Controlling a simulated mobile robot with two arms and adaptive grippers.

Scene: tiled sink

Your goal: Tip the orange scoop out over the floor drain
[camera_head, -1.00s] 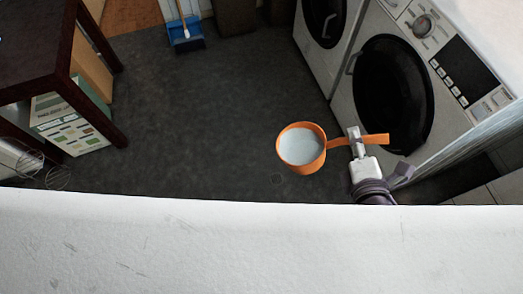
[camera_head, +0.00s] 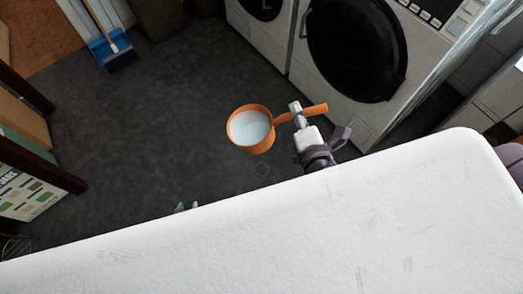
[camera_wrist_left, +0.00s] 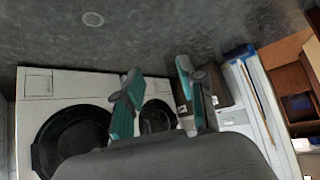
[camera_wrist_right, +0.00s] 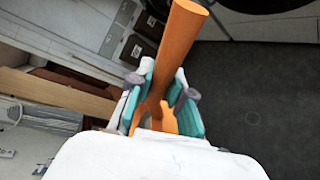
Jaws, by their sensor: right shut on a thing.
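The orange scoop (camera_head: 259,146) is held level above the dark floor in the head view, with pale bluish-white contents (camera_head: 250,127) in its cup. My right gripper (camera_head: 297,110) is shut on its handle, to the right of the cup. The right wrist view shows the orange handle (camera_wrist_right: 178,50) between the fingers (camera_wrist_right: 164,72). The floor drain (camera_head: 262,169) is a faint mark below and slightly right of the cup in the head view. It is clearer in the left wrist view (camera_wrist_left: 93,19). My left gripper (camera_wrist_left: 158,70) is open and empty; only its tips (camera_head: 187,207) show in the head view.
Washing machines (camera_head: 357,50) stand close behind the right gripper. A blue dustpan and broom (camera_head: 112,50) lean at the back left. A dark table (camera_head: 40,160) with a box stands at left. Open floor lies between them. My white body top fills the foreground.

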